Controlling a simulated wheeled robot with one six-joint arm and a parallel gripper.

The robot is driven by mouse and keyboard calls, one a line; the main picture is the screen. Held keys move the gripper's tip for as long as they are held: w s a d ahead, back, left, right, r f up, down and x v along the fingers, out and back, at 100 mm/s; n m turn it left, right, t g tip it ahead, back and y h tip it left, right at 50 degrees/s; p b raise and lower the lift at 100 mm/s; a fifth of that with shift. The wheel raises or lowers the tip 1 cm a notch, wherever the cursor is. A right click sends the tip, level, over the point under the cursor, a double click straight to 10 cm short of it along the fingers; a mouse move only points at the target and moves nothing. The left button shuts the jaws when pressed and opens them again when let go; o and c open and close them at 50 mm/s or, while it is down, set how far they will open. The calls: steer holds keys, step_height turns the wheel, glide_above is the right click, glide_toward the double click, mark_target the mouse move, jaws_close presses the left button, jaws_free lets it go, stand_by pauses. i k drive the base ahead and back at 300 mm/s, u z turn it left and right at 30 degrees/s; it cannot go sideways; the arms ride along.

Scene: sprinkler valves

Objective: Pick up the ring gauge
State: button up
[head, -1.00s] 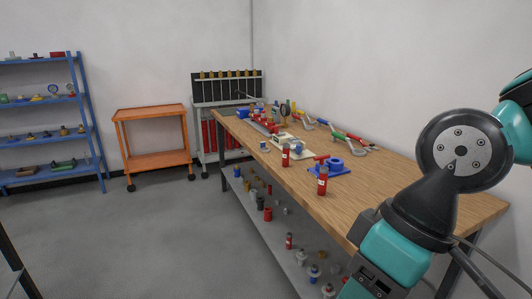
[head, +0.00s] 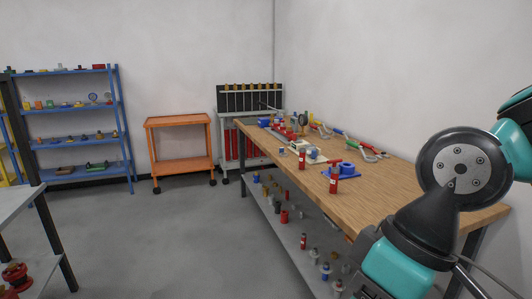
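I cannot single out the ring gauge for certain. A small round dark gauge-like disc (head: 303,119) stands upright among parts toward the far end of the wooden workbench (head: 400,188). Another round dial-like item (head: 93,98) sits on the blue shelf at the back left. A blue ring-shaped fitting on a blue plate (head: 343,173) lies mid-bench. My arm shows at the right, in front of the bench's near end. My gripper is out of the picture.
Red cylinders (head: 334,184), a cream block (head: 313,154) and wrenches crowd the bench. Several fittings stand on its lower shelf. An orange cart (head: 180,122) and a blue shelf unit (head: 80,118) stand behind. A grey table (head: 18,205) edges in at left. The middle floor is clear.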

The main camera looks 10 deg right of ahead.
mark_target(283, 152)
steer(key=u, duration=0.45)
steer(key=i, duration=1.8)
steer(key=z, duration=0.35)
steer(key=i, duration=1.35)
steer(key=z, duration=0.35)
steer(key=i, duration=0.45)
steer(key=z, duration=0.05)
